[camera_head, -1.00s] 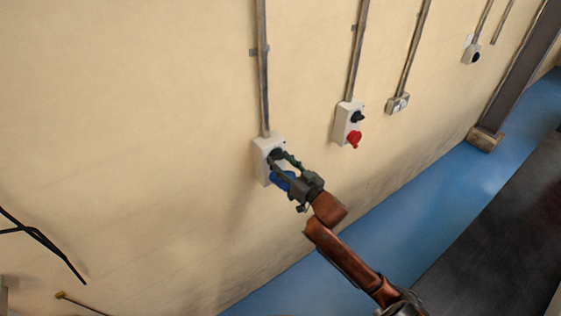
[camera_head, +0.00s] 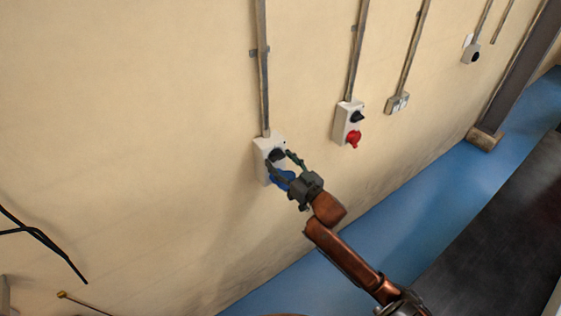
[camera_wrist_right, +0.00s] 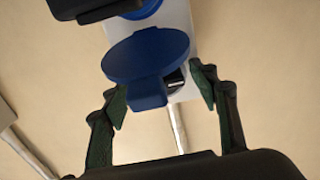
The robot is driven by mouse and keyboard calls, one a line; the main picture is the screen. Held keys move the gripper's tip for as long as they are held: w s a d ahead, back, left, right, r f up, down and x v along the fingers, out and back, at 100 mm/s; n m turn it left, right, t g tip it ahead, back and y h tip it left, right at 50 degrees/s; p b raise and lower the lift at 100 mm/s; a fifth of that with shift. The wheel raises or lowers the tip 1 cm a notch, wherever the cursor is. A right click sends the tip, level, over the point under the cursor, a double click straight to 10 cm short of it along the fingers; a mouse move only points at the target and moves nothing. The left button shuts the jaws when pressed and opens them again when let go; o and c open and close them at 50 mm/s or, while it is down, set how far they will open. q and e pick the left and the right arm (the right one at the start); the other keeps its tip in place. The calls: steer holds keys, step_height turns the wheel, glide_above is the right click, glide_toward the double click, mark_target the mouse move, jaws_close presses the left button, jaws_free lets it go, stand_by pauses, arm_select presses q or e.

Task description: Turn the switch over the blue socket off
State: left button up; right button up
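The box with the blue socket (camera_head: 262,150) is a white unit on the wall at the foot of a grey conduit. Its black switch (camera_head: 277,155) sits above the blue socket (camera_head: 283,181). My right gripper (camera_head: 280,158) is open at the box, with its fingertips on either side of the switch area; contact is not clear. In the right wrist view, the open fingers flank a blue round lid (camera_wrist_right: 147,58), and the lid hides most of a dark part behind it. My left gripper is not in view.
To the right, a second white box (camera_head: 342,122) carries a black knob and a red socket (camera_head: 353,139). Farther right are a small grey box (camera_head: 397,103) and another wall unit (camera_head: 471,54). Black cables (camera_head: 45,240) show at left. The wall around the box is clear.

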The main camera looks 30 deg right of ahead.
steer(key=shift+s+d, duration=0.15)
steer(key=shift+s, duration=1.85)
steer(key=shift+s+d, duration=0.15)
steer(key=shift+s, duration=1.85)
steer(key=shift+s+d, duration=0.15)
steer(key=shift+s, duration=1.85)
